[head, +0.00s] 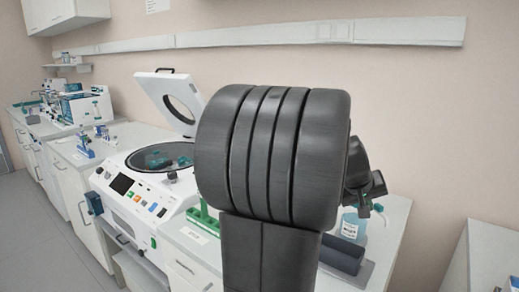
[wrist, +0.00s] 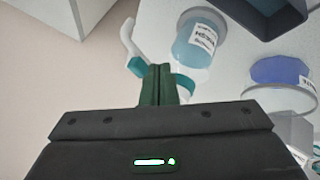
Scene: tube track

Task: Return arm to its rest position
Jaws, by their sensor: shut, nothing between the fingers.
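My gripper (wrist: 159,84) shows in the wrist view with its two dark green fingers pressed together and nothing between them. In the head view my dark arm fills the middle of the picture, and part of the gripper end (head: 366,203) shows at its right, above the bench. In the wrist view the fingertips are close in the picture to a labelled bottle (wrist: 194,48) with blue liquid and a teal and white nozzle; I cannot tell whether they touch. The same bottle (head: 352,226) stands on the bench in the head view, partly behind the arm.
A centrifuge (head: 127,199) with its lid (head: 170,100) raised stands left of my arm. A green tube rack (head: 204,219) is partly hidden behind the arm. A dark bin (head: 343,254) sits at the bench's front right. The floor (head: 40,245) at left is clear.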

